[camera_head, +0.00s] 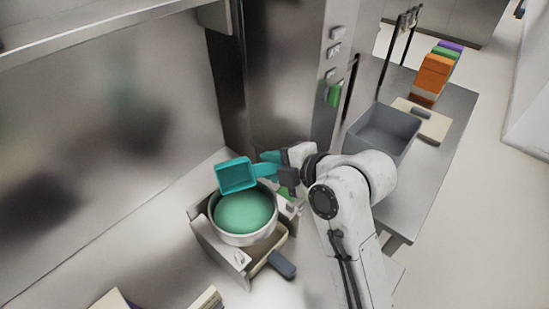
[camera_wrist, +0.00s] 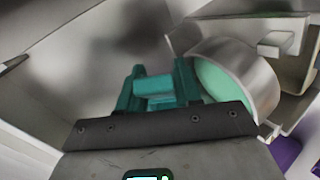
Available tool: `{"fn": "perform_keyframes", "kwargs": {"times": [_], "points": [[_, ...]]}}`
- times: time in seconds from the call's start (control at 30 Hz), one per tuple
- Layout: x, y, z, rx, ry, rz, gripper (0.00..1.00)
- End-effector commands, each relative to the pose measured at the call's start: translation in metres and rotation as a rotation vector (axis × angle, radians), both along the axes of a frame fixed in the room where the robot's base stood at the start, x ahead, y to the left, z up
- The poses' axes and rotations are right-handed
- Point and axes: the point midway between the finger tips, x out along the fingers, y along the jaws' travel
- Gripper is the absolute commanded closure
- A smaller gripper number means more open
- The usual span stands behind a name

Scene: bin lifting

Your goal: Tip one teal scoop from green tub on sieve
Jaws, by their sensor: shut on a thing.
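My gripper (camera_head: 284,177) is shut on the handle of a teal scoop (camera_head: 237,175). The scoop is above the back rim of the round metal sieve (camera_head: 240,239). Its square hollow faces the head camera, so it is tipped, and no contents show in it. The sieve holds a smooth mound of green material. In the wrist view the scoop (camera_wrist: 155,86) is just ahead of my gripper (camera_wrist: 158,108), and the sieve (camera_wrist: 262,72) is at the right. A green patch (camera_head: 284,193) shows partly hidden below my gripper; I cannot tell whether it is the green tub.
The sieve sits on a metal stand (camera_head: 207,238) with a dark-handled piece (camera_head: 282,265) in front. A grey bin (camera_head: 383,131) stands on the right-hand table, with orange (camera_head: 433,73), green and purple items behind. A steel cabinet (camera_head: 275,80) rises behind my gripper.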

Motion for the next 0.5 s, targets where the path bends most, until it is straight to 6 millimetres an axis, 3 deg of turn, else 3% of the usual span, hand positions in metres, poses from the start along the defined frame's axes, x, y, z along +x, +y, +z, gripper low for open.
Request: {"fn": "perform_keyframes", "kwargs": {"times": [0.03, 0.5], "points": [[0.0006, 0.0001, 0.0086, -0.011, 0.022, 0.000, 0.93], [0.0069, 0.0030, 0.0057, -0.145, 0.305, 0.001, 0.93]]}}
